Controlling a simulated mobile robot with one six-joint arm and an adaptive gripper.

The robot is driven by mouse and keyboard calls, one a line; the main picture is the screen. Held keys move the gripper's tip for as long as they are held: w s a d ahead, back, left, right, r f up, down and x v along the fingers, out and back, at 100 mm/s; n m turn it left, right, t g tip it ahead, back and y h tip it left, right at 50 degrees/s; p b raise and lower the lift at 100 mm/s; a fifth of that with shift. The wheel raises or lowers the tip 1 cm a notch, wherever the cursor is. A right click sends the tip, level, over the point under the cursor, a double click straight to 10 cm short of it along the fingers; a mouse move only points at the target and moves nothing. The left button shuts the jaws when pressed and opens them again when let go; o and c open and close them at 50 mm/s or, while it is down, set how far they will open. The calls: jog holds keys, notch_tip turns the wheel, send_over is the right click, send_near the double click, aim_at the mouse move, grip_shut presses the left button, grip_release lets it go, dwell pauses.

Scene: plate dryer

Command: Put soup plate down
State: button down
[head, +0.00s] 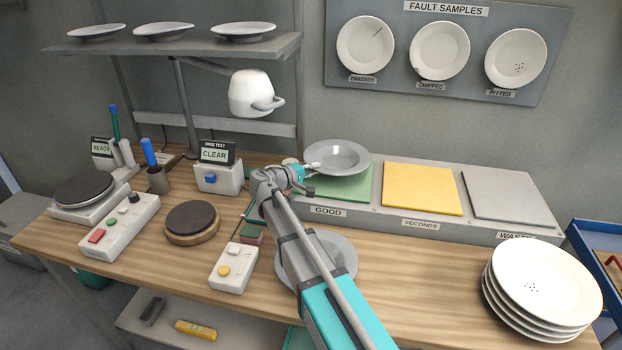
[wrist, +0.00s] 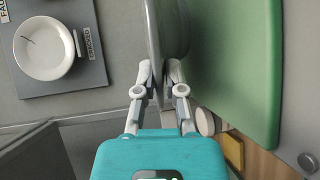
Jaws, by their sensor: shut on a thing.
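The soup plate (head: 337,155) is grey with a wide rim and is held about level over the green pad (head: 350,186) marked GOOD. My gripper (head: 303,176) is shut on the plate's near left rim. In the wrist view the plate (wrist: 170,35) shows edge-on between the fingertips (wrist: 160,78), with its base close to the green pad (wrist: 235,60). I cannot tell whether the base touches the pad.
A yellow pad (head: 422,190) and a grey pad (head: 508,195) lie to the right. Another grey plate (head: 345,252) is on the table, partly behind my arm. A white plate stack (head: 547,285) stands at right. The ring test box (head: 218,178) reads CLEAR.

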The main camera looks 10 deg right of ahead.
jog(key=shift+f+b, duration=0.6)
jog(key=shift+f, duration=0.25)
jog(key=shift+f, duration=0.1)
jog(key=c, duration=0.7)
grip_release()
jog(key=shift+c, duration=0.2)
jog(key=shift+s+a+r, duration=0.1)
jog(key=shift+r, duration=0.1)
jog(key=p+v, duration=0.2)
jog(key=v, duration=0.9)
jog(key=shift+s+a, duration=0.2)
jog(key=shift+a, duration=0.1)
